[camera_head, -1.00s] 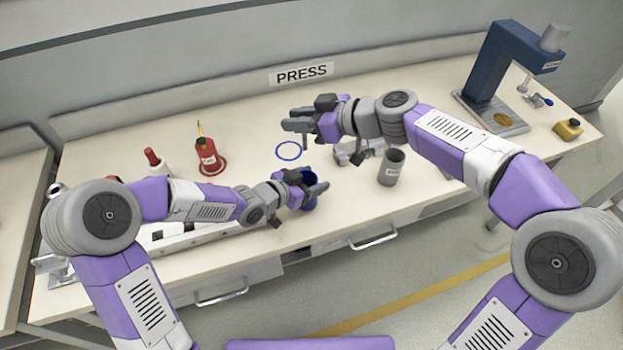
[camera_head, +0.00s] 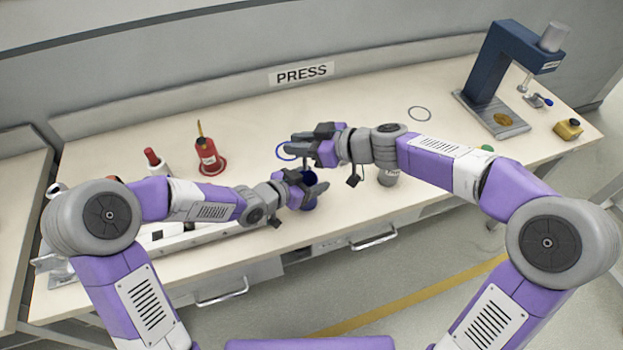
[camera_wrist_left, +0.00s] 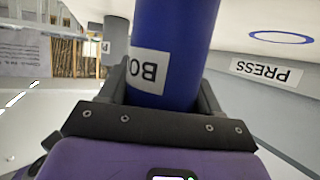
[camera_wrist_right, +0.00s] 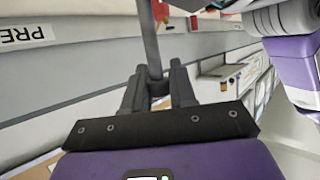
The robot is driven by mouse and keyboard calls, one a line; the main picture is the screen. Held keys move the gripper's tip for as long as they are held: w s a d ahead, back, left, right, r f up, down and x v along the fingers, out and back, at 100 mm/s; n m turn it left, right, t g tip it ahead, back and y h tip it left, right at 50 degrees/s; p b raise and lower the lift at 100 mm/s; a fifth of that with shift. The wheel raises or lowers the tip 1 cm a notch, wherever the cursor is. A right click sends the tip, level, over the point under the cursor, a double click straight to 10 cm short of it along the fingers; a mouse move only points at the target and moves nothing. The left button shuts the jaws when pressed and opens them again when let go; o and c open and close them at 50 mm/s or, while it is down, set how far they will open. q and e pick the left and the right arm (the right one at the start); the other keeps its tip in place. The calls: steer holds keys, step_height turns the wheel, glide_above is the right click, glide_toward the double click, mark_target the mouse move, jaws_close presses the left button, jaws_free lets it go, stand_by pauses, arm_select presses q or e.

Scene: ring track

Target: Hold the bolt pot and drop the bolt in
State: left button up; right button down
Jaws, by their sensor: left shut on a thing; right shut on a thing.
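The blue bolt pot (camera_wrist_left: 175,40), with a white label partly reading "BO", is held between the fingers of my left gripper (camera_head: 316,190). In the head view the pot (camera_head: 308,204) is partly hidden by that gripper, near the table's front edge. My right gripper (camera_head: 300,146) is shut on a thin grey bolt (camera_wrist_right: 150,40), best seen in the right wrist view. In the head view that gripper is just above and behind the pot, with the bolt pointing down towards the pot's mouth. I cannot tell whether the bolt's tip is inside the pot.
A grey pot (camera_head: 388,179) stands right of the blue pot, partly under my right arm. A blue ring (camera_head: 281,152) and a grey ring (camera_head: 419,114) mark the table. A red stand (camera_head: 209,160) is at left. A blue press (camera_head: 490,70) and yellow block (camera_head: 568,129) are at right.

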steer(key=shift+f, duration=2.15)
steer(key=c, duration=0.8)
jaws_free()
steer(key=v, duration=1.2)
steer(key=shift+r, duration=0.1)
arm_select(q)
steer(key=o, duration=1.1)
